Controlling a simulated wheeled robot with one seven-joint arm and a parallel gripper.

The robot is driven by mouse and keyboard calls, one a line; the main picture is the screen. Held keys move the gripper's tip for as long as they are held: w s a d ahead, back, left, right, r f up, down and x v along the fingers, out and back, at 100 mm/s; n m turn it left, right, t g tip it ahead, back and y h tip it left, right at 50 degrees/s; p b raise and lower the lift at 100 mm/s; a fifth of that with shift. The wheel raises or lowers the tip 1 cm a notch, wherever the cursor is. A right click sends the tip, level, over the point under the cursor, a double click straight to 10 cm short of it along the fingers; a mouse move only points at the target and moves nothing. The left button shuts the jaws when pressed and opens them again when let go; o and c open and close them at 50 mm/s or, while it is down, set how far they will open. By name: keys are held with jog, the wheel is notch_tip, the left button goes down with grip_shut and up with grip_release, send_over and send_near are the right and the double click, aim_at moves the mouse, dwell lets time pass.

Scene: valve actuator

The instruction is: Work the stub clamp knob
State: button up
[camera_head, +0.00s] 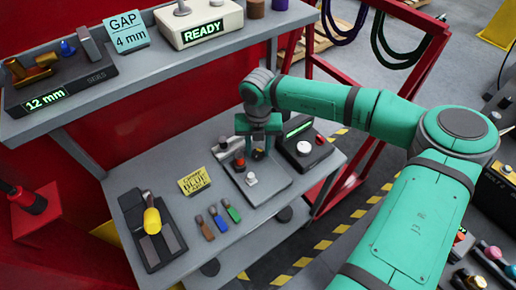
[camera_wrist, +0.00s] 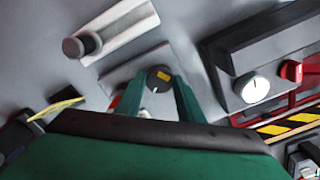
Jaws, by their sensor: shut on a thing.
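The stub clamp knob appears to be the small dark round knob (camera_wrist: 159,77) with a yellow mark on its top, in the wrist view. My gripper (camera_wrist: 160,88) has one green finger on each side of it and is shut on it. In the head view my gripper (camera_head: 258,148) points down over a grey plate (camera_head: 270,185) on the lower bench, and the dark knob (camera_head: 258,155) shows small below it. Part of the fixture around the knob is hidden by my fingers.
A dark box with a white dial (camera_head: 303,147) and a red knob stands close right of my gripper. A pale-topped post (camera_head: 251,179) stands on the plate's near part. A yellow note (camera_head: 194,181), colored handles (camera_head: 219,219) and a yellow-handled device (camera_head: 152,221) lie left. A shelf overhangs behind.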

aim_at(258, 153)
jog(key=shift+m, duration=2.2)
jog(key=o, duration=1.1)
jog(key=shift+c, duration=0.2)
notch_tip(258, 153, up, 11)
jog(key=shift+f, duration=0.1)
